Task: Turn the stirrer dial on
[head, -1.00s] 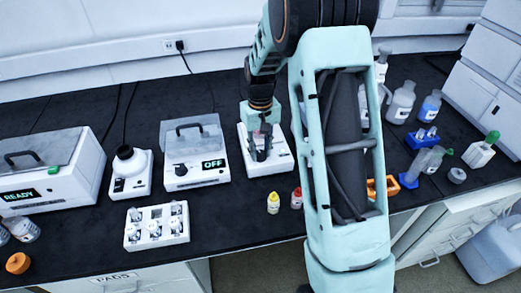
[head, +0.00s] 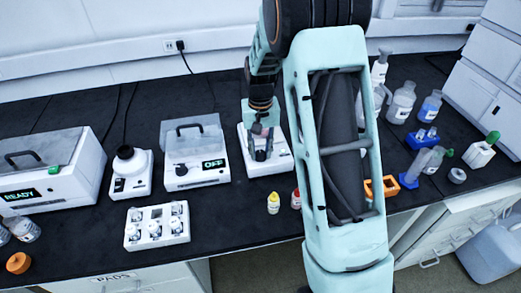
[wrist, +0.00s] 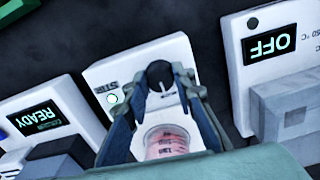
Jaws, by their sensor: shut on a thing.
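The stirrer (head: 283,163) is a white box on the black bench, with my gripper (head: 262,153) over its front in the head view. In the wrist view, its black round dial (wrist: 158,72) with a pale pointer line sits between my fingertips (wrist: 163,84). My gripper is shut on the dial. A small round light beside the dial (wrist: 113,98) looks green, near partly covered lettering on the stirrer's face (wrist: 105,76). A beaker of pink liquid (wrist: 166,140) stands on the stirrer, partly hidden by my gripper.
A white device reading OFF (head: 213,164) stands just left of the stirrer in the head view. A device reading READY (wrist: 38,117) is on the stirrer's other side in the wrist view. Yellow (head: 273,204) and red (head: 296,199) small bottles stand in front.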

